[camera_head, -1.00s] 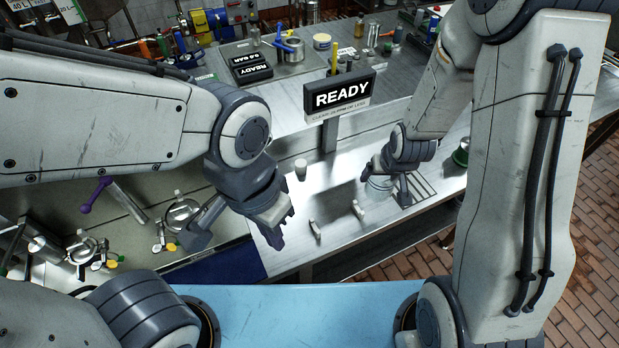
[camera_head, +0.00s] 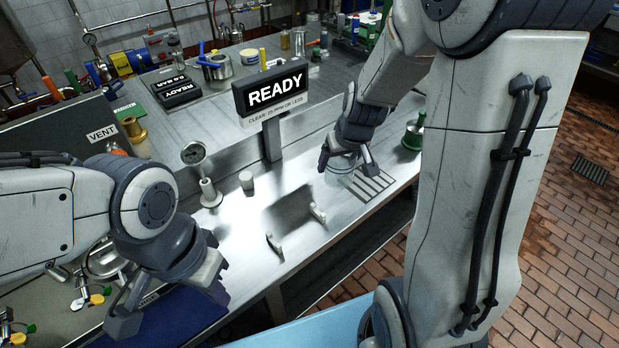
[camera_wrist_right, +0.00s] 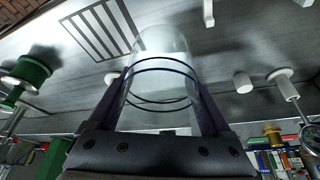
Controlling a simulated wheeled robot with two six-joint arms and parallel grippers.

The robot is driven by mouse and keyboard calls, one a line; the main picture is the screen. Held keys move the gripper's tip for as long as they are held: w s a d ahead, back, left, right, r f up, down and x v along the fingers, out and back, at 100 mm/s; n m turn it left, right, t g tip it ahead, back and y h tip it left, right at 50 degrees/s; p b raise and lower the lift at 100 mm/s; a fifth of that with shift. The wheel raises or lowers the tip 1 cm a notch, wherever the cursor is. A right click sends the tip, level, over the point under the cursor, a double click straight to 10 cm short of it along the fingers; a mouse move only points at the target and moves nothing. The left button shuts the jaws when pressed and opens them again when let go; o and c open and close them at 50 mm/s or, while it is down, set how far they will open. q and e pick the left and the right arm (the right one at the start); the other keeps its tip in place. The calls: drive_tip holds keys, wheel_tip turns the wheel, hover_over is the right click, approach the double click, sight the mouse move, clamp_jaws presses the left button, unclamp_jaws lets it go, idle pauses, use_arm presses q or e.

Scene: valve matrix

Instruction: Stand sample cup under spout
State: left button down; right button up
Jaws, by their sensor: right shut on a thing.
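In the right wrist view the gripper (camera_wrist_right: 165,100) has a dark finger on each side of the clear cup (camera_wrist_right: 163,52). Whether the cup touches the bench is not clear. My left gripper (camera_head: 170,298) is open and empty at the lower left, apart from the bench fittings. Several steel valves with coloured handles (camera_head: 88,290) show partly behind the left arm. I cannot pick out the spout with certainty.
A dial gauge (camera_head: 194,153), a small white cylinder (camera_head: 246,181) and two pale upright pegs (camera_head: 317,212) stand left of the cup. A green spool (camera_head: 413,136) is to the right. Bare steel lies between.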

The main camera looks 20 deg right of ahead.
drive_tip(key=w+a+f+p, duration=0.3)
drive_tip(key=w+a+p, duration=0.1)
drive_tip(key=p, duration=0.1)
drive_tip(key=shift+w+a+f, duration=0.4)
wheel_tip(320, 180, down, 4)
drive_tip(key=shift+w+f+b, duration=0.1)
drive_tip(key=shift+b, duration=0.25)
drive_tip(key=shift+f, duration=0.1)
drive_tip(key=shift+f, duration=0.2)
drive_tip(key=o, duration=1.1)
drive_tip(key=shift+o, duration=0.2)
